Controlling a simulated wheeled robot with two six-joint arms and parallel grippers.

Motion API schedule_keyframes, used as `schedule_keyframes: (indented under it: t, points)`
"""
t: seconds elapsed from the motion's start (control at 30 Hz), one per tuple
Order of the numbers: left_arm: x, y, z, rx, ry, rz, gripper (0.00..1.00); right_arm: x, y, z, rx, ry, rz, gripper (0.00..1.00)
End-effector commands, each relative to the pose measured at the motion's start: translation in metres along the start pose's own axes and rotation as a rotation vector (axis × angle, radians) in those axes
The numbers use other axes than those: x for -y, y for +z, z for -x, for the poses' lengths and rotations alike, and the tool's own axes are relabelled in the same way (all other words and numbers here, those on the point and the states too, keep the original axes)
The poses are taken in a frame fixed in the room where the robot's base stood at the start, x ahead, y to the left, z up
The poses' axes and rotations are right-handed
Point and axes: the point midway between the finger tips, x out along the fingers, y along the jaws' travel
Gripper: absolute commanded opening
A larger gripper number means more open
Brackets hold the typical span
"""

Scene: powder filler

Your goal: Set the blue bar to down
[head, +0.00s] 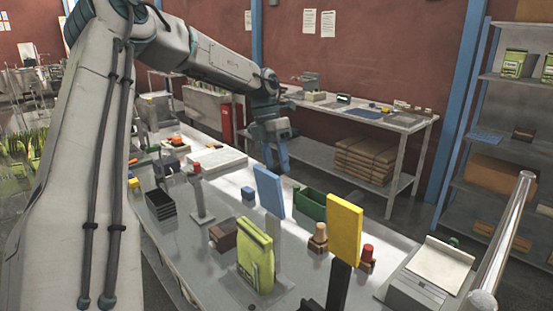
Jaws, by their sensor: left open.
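A blue bar (269,191), a flat upright plate on a grey post, stands on the long metal table and leans slightly. My left gripper (275,164) hangs from its arm above the table, pointing down, just behind and above the top of the blue bar in the picture. It is open and holds nothing that I can see. I cannot tell whether its fingers touch the bar; they look apart from it. My right gripper is not in view.
A yellow plate (344,230) on a dark post stands right of the blue bar. A green bag (255,257) stands in front. A black bin (160,206), a green bin (312,204) and a white tray (217,162) crowd the table (205,262). A shelf stands at right.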

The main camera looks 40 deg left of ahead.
Motion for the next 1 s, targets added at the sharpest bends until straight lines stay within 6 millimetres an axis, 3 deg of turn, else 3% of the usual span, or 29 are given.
schedule_keyframes:
  t: [0.37,0.63,1.0]
  points:
    - [-0.0003,-0.0002,-0.0086,0.001,0.000,0.000,0.49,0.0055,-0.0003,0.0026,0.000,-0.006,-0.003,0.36]
    - [-0.0003,-0.0002,-0.0082,0.001,0.000,0.000,0.00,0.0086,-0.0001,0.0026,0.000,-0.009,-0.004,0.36]
    - [-0.0075,-0.0052,-0.0069,0.031,0.001,-0.009,0.00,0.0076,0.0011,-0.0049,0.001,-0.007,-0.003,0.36]
